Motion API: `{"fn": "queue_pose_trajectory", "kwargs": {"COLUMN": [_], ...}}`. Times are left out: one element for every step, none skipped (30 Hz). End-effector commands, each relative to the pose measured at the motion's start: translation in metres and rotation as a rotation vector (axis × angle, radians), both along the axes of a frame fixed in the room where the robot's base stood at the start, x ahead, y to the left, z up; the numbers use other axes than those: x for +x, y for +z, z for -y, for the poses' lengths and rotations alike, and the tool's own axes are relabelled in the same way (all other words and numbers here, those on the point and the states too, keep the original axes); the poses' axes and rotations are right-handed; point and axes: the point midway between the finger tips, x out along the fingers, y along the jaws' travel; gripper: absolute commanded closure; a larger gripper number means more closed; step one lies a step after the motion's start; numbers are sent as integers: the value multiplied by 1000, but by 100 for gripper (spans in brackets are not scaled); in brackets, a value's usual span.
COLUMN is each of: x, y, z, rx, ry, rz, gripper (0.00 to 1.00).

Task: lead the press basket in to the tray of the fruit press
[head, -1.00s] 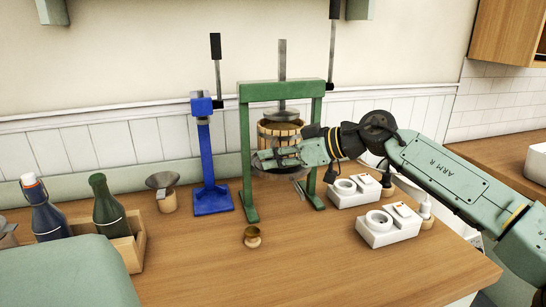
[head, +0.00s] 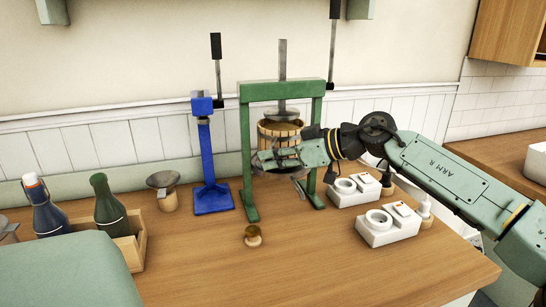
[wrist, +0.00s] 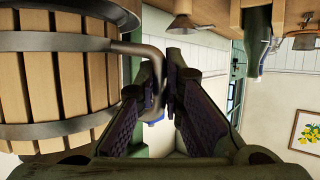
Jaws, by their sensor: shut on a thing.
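The press basket (head: 279,134), wooden slats with metal bands, stands upright within the green fruit press (head: 246,150), under its round pressing plate. In the wrist view the basket (wrist: 60,70) fills the left side, and its bent metal handle (wrist: 145,52) runs between my finger pads. My gripper (head: 262,160) is in front of the basket, shut on that handle; it also shows in the wrist view (wrist: 165,85). Only a grey edge of the tray (head: 293,173) shows below my gripper. Whether the basket's base touches the tray is hidden.
A blue lever stand (head: 207,160) is left of the press. White appliances (head: 388,226) stand right, under my arm. Bottles in a wooden crate (head: 138,245) and a funnel on a wooden base (head: 164,188) are left. The front counter is mostly clear.

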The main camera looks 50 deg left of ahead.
Motion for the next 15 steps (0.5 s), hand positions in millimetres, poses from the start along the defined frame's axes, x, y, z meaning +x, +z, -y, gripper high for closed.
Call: {"fn": "queue_pose_trajectory", "kwargs": {"x": [0, 0, 0, 0, 0, 0, 0, 0, 0, 0, 0, 0, 0, 0, 0], "y": [1, 0, -1, -1, -2, -2, -3, -4, -4, -5, -5, -6, -7, -7, -8], "z": [0, 0, 0, 0, 0, 0, 0, 0, 0, 0, 0, 0, 0, 0, 0], "rx": [4, 4, 4, 4, 4, 4, 4, 4, 4, 4, 4, 4, 4, 4, 4], "ry": [-1, -1, -1, -1, -1, -1, -1, -1, -1, -1, -1, -1, -1, -1, -1], "rz": [2, 2, 2, 2, 2, 2, 2, 2, 2, 2, 2, 2, 2, 2, 2], "gripper": [100, 100, 100, 100, 100, 100, 100, 100, 100, 100, 100, 100, 100, 100, 100]}}
